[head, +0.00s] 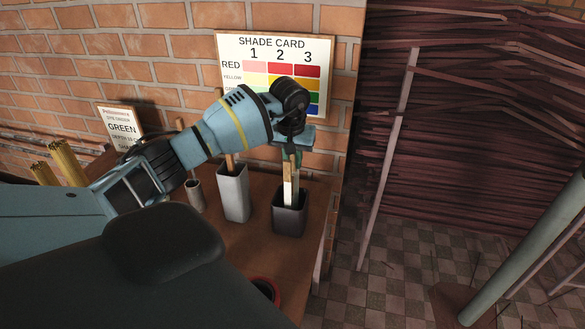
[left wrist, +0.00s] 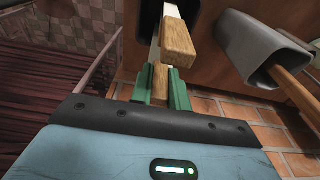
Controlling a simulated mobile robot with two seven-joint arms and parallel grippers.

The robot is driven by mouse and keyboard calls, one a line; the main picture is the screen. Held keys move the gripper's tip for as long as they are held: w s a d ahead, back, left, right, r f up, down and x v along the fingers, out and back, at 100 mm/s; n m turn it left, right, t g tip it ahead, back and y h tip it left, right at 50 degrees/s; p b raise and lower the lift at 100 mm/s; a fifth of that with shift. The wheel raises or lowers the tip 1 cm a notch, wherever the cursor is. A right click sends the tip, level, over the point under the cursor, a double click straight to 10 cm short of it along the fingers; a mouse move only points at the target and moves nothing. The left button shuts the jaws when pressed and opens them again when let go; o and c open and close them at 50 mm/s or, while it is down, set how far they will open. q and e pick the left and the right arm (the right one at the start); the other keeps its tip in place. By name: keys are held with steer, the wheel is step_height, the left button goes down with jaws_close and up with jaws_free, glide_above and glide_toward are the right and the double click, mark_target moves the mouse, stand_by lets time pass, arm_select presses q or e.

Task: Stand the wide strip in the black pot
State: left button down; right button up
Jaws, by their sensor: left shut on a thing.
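The black pot (head: 289,217) stands near the right end of the brown table. My left gripper (head: 292,150) points down above it, shut on a strip (head: 294,170) with a wooden end and a white part. In the left wrist view, the green fingers (left wrist: 161,90) close on the wooden end of this strip (left wrist: 159,82). The strips reach down to the pot's mouth in the head view; how deep the held one sits is unclear. My right gripper is out of view.
A tall grey pot (head: 233,196) with a wooden stick stands left of the black pot. A small cylindrical cup (head: 195,196) is farther left. A shade card (head: 275,62) hangs on the brick wall behind. A red-rimmed dark pot (head: 266,288) is near the front edge.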

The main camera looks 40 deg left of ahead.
mark_target(293, 171)
arm_select(q)
step_height(293, 171, down, 3)
steer(key=shift+f, duration=0.1)
steer(key=c, duration=1.1)
jaws_free()
steer(key=shift+f, duration=0.2)
steer(key=r, duration=0.7)
steer(key=shift+s+d+r+b, duration=0.1)
steer(key=shift+s+d+b, duration=0.2)
steer(key=shift+b, duration=0.05)
steer(key=shift+r, duration=0.3)
steer(key=shift+s+f, duration=0.1)
steer(key=shift+s, duration=0.05)
